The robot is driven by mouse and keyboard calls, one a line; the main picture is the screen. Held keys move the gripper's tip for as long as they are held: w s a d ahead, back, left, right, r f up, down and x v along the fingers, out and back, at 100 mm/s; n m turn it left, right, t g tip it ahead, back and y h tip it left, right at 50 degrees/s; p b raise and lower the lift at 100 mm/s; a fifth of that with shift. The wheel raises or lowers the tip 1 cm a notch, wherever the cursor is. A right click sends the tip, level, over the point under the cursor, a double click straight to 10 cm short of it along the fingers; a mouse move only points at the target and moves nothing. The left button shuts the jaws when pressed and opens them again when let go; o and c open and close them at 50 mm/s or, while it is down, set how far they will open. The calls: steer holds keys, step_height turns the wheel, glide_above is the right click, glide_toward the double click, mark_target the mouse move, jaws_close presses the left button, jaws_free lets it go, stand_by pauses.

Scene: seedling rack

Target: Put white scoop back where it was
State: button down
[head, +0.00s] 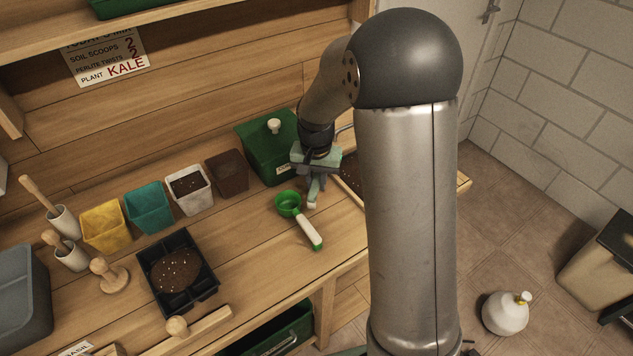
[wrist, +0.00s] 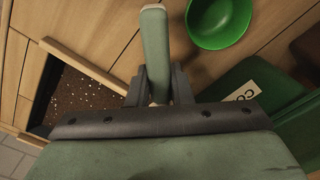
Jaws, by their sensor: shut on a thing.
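My gripper (head: 314,183) is above the bench, just right of the green lidded bin. In the wrist view my gripper (wrist: 158,90) is shut on a pale, rounded handle (wrist: 155,40), which points away from the hand. I take it for the white scoop; no bowl of it shows, and its lower part is hidden by the gripper. In the head view only a pale end (head: 312,205) shows below the fingers. A green scoop (head: 288,204) with a white handle lies on the bench beside it; its green bowl also shows in the wrist view (wrist: 218,20).
The green lidded bin (head: 262,150) stands behind the gripper. A soil tray (wrist: 85,95) lies to the right, partly behind my arm. Brown, white, teal and yellow pots (head: 105,228) line the back left. A black seedling tray (head: 178,300) sits in front.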

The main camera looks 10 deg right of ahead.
steer(key=shift+f, duration=0.65)
steer(key=shift+f+b, duration=0.45)
steer(key=shift+f, duration=0.1)
steer(key=shift+f, duration=0.1)
steer(key=c, duration=1.3)
jaws_free()
